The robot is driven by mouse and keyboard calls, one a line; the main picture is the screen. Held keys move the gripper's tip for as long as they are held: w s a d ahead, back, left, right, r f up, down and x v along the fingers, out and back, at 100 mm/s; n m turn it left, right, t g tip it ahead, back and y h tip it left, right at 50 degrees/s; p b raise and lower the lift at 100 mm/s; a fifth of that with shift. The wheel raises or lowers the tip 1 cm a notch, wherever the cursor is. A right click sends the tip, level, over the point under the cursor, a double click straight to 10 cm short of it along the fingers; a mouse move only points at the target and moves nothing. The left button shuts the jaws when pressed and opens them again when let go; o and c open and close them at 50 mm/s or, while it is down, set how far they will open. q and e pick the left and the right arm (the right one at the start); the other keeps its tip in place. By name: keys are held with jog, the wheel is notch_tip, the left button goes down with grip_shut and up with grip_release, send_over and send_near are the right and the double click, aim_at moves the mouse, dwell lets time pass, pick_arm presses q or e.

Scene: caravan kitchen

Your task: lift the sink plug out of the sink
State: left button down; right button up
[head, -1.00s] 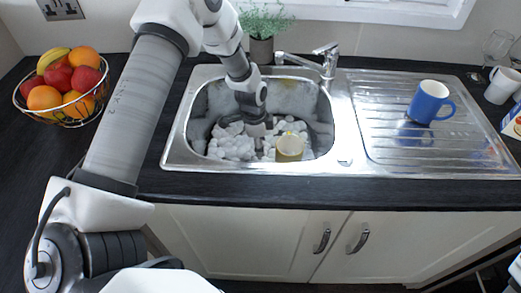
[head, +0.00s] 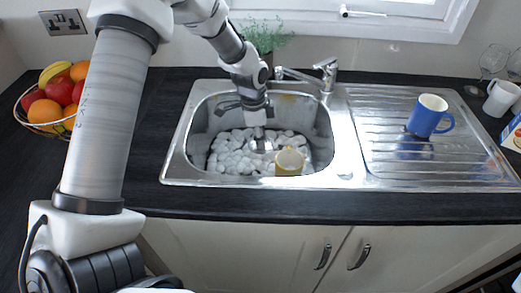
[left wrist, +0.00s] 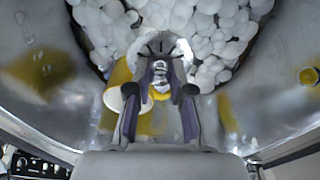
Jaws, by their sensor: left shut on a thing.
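My left gripper (head: 259,132) reaches down into the steel sink (head: 175,165), its fingertips just over the white foam (head: 232,158). In the left wrist view my left gripper (left wrist: 160,95) is shut on a small silvery thing with a pale round rim, which I take for the sink plug (left wrist: 160,66). Foam lies around and behind it, so I cannot tell how far it is clear of the basin floor. A yellow cup (head: 289,161) with a pale inside sits in the foam just right of the gripper. My right gripper is not in view.
The tap (head: 322,72) stands at the sink's back edge, close right of my arm, with a potted plant (head: 262,38) behind. A blue mug (head: 428,116) stands on the drainer (head: 385,160). A fruit basket (head: 45,125) is at the left.

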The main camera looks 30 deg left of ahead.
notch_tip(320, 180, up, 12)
jog(key=p, duration=1.1)
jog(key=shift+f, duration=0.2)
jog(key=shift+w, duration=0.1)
